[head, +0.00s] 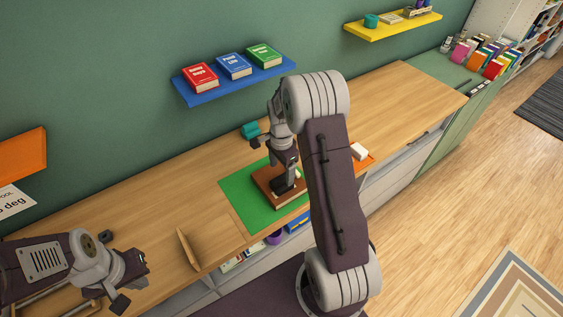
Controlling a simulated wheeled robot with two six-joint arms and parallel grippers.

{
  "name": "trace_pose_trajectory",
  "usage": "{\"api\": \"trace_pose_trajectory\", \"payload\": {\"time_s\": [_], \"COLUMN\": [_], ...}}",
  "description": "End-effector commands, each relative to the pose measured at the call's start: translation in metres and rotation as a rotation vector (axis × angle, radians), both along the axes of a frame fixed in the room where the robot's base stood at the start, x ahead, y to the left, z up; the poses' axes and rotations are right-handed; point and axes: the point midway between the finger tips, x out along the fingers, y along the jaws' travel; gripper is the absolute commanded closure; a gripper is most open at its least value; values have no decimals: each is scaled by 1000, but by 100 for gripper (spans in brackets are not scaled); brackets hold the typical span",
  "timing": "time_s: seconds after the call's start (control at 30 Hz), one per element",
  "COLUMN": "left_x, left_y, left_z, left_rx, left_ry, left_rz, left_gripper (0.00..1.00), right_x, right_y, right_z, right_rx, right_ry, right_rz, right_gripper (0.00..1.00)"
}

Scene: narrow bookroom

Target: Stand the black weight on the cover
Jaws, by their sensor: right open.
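A brown book (264,180) lies flat on a green mat (236,198), its cover facing up. The black weight (284,187) is on the cover, toward the right part of the book, and looks upright. My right gripper (275,152) is open, directly above the weight. The gripper and arm partly hide the weight, and I cannot tell whether the fingers touch it. My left gripper (132,272) is at the lower left, well away from the book, with its fingers apart and nothing seen between them.
A thin wooden upright (188,248) stands on the counter left of the mat. A teal object (250,130) is behind the book. A white block (359,151) sits on an orange mat to the right. A blue shelf (233,80) with books hangs above. The counter's far right is clear.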

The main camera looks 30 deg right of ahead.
Motion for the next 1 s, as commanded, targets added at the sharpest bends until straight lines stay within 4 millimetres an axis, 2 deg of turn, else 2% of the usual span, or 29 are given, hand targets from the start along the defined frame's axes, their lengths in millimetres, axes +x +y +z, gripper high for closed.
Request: {"api": "trace_pose_trajectory", "payload": {"time_s": [0.1,0.23,0.37,0.53,0.57,0.63,0.7,0.8,0.9,1.0], "left_x": [0,0,0,0,0,0,0,0,0,0], "left_y": [0,0,0,0,0,0,0,0,0,0], "left_z": [-6,-7,-8,-8,-8,-7,-8,-8,-8,-8], "left_rx": [0,0,0,0,0,0,0,0,0,0], "left_ry": [0,0,0,0,0,0,0,0,0,0], "left_rz": [0,0,0,0,0,0,0,0,0,0], "left_gripper": [100,100,100,100,100,100,100,100,100,100], "right_x": [2,1,0,-4,-9,-28,-57,-100,-134,-151], "right_y": [0,0,0,6,12,35,62,90,106,112], "right_z": [29,53,64,67,67,66,64,57,50,46], "right_rx": [-2,-1,-1,0,0,-2,-9,-29,-50,-62], "right_ry": [-6,-4,-1,-2,-5,-21,-43,-71,-90,-98], "right_rz": [0,0,0,47,103,326,619,1012,1298,1443], "right_gripper": [24,24,24,24,24,24,24,24,24,24]}}
